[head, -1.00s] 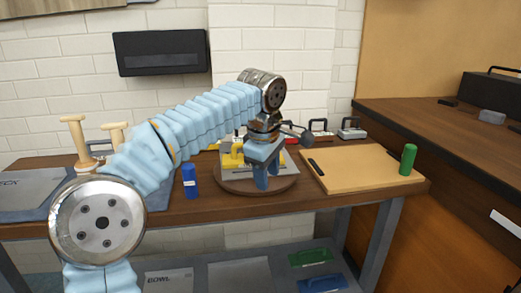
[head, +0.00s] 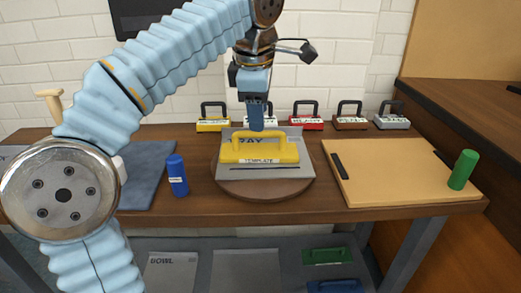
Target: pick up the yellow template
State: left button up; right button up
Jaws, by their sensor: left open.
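The yellow template (head: 259,150), a handled block labelled "TEMPLATE", lies on a grey plate marked "TRAY" (head: 226,171). The plate rests on a round brown board (head: 262,190) on the wooden table. My left gripper (head: 257,128) points down just above and behind the template's handle, with its fingers overlapping the handle's top edge in the head view. It is open and nothing is held. The gap between its fingers is hard to see from this side. My right gripper is not in view.
A blue bottle (head: 177,176) stands left of the round board. A tan cutting board (head: 389,178) with a green cylinder (head: 463,170) lies at right. Several handled blocks, including a red one (head: 307,120), line the back. A lower shelf holds a green block (head: 326,256).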

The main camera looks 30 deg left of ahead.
aim_at(259, 134)
pick_arm(q)
jog(key=b+x, duration=0.1)
jog(key=x, duration=0.5)
jog(key=shift+f, duration=0.4)
grip_shut()
